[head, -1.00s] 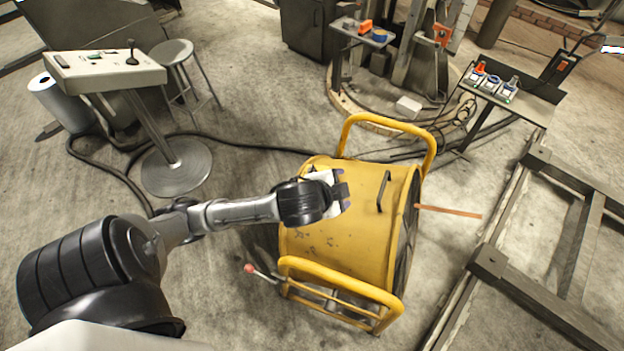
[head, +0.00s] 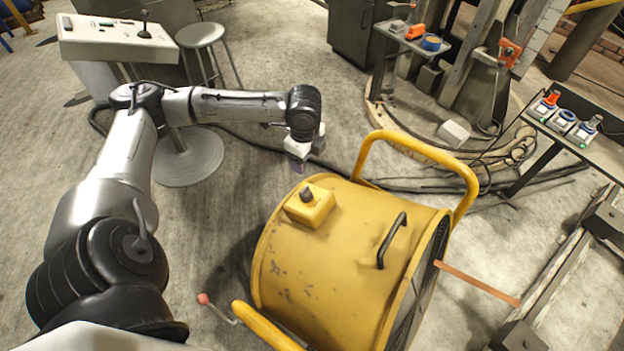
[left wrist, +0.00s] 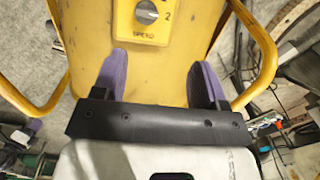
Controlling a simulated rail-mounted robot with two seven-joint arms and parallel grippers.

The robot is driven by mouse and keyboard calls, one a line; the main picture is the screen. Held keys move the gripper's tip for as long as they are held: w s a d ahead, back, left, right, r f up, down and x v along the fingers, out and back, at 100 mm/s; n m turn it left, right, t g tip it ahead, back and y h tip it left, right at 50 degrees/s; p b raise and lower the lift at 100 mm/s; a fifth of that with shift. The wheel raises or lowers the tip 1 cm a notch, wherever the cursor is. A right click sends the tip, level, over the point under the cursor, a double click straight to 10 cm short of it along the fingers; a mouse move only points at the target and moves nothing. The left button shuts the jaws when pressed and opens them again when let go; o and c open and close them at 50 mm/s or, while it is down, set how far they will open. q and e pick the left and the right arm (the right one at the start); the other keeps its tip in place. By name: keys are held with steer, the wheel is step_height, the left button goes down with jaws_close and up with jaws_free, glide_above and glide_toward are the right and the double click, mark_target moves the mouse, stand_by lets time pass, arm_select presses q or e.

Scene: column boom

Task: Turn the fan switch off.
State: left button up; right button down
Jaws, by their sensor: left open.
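The yellow drum fan (head: 340,255) stands on the floor. On its top is a small yellow switch box (head: 312,208) with a dark knob (head: 307,194). In the left wrist view the grey round knob (left wrist: 147,12) shows at the top edge, with a "2" to its right and "SPEED" below. Part of the dial is cut off, and I cannot tell its setting. My left gripper (head: 298,163) is above the floor beyond the box, apart from it. In the left wrist view its purple fingers (left wrist: 160,75) are apart with nothing between them. My right gripper is out of view.
A yellow tube handle (head: 420,148) rises at the fan's far side. A red-tipped lever (head: 204,299) sticks out near its front left. A control console (head: 118,38) and a stool (head: 201,34) stand at the back left. A black cable (head: 240,135) crosses the floor.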

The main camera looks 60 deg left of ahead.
mark_target(305, 190)
arm_select(q)
steer(key=f+m+b, duration=0.1)
steer(key=f, duration=0.3)
steer(key=f+b, duration=0.2)
steer(key=f, duration=0.2)
steer(key=s+d+f+m+b, duration=0.1)
steer(key=f, duration=0.3)
steer(key=shift+m+h, duration=0.3)
steer(key=shift+f+b, duration=0.6)
steer(key=shift+f, duration=0.4)
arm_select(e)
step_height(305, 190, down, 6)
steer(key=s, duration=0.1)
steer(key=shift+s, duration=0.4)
arm_select(q)
steer(key=shift+c, duration=0.2)
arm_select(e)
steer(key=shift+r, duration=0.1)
